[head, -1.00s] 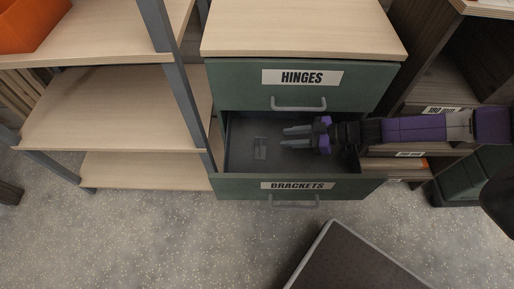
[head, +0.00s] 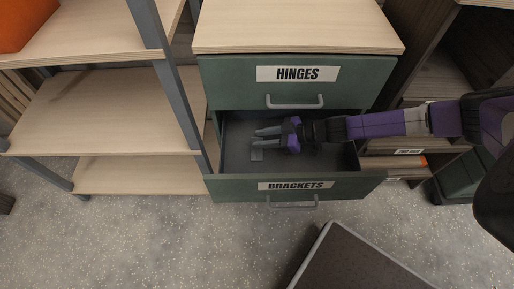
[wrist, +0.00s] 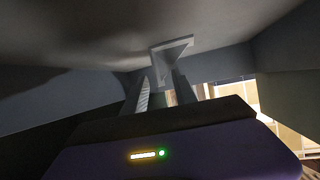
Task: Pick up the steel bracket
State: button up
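The steel bracket (head: 257,154) is a small grey angled piece in the open drawer labelled BRACKETS (head: 297,185), near its left side. In the wrist view the bracket (wrist: 171,49) shows just beyond my fingertips, its lower part between or just behind them. My gripper (head: 267,136) reaches into the drawer from the right, with its fingers pointing left, over or beside the bracket. In the wrist view the two fingers (wrist: 161,88) are apart with a gap between them. I cannot tell whether they touch the bracket.
The closed drawer labelled HINGES (head: 297,74) is right above the open one. A shelf rack (head: 105,108) with a grey post stands at the left. A dark cabinet (head: 421,74) is at the right. A dark flat-topped thing (head: 350,262) stands on the floor in front.

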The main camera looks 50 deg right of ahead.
jog(key=shift+c, duration=0.4)
grip_shut()
dwell(0.9)
